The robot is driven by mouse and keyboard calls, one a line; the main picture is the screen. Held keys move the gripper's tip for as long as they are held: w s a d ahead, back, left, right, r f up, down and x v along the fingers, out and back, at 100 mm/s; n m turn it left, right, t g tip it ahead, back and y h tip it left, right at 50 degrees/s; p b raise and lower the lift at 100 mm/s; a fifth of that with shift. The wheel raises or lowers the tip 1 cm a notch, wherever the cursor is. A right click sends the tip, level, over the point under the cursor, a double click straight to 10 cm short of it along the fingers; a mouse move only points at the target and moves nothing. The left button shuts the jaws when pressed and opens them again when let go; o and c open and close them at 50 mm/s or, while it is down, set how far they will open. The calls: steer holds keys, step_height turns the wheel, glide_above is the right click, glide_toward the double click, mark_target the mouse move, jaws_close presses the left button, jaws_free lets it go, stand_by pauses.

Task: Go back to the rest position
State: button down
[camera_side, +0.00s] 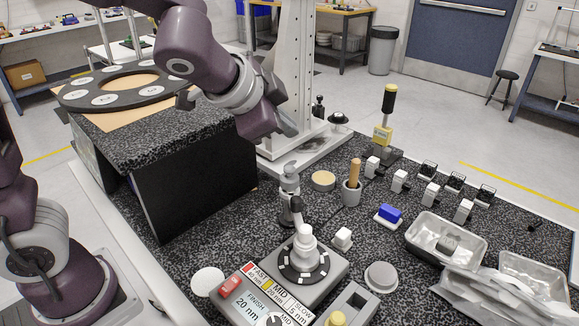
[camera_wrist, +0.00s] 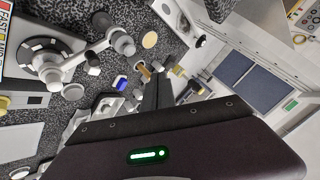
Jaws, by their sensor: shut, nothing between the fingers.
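My gripper (camera_side: 287,130) hangs in the air at the end of my purple arm in the side view, between the black speckled block and the white upright column. Its hand is tilted, and nothing is seen held in it. In the wrist view, the dark fingers (camera_wrist: 158,88) are together, above the dark purple hand body with its green light. The fingers are small and partly hidden in the side view. They look apart from the bench and its items.
A polishing machine (camera_side: 325,277) with a knobbed spindle stands at the front. A black speckled block (camera_side: 195,185) carrying a ring plate (camera_side: 122,86) is left; a white column (camera_side: 293,70) rises behind. Mirror stands, a blue block (camera_side: 389,213) and trays (camera_side: 446,240) lie right.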

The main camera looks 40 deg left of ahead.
stand_by(0.4)
steer(key=s+a+r+n+g+y, duration=0.15)
steer(key=s+a+n, duration=0.35)
steer(key=s, duration=0.5)
steer(key=s+f+n+g+h, duration=0.2)
steer(key=s, duration=1.2)
steer(key=shift+d+n, duration=0.3)
steer(key=shift+n, duration=0.1)
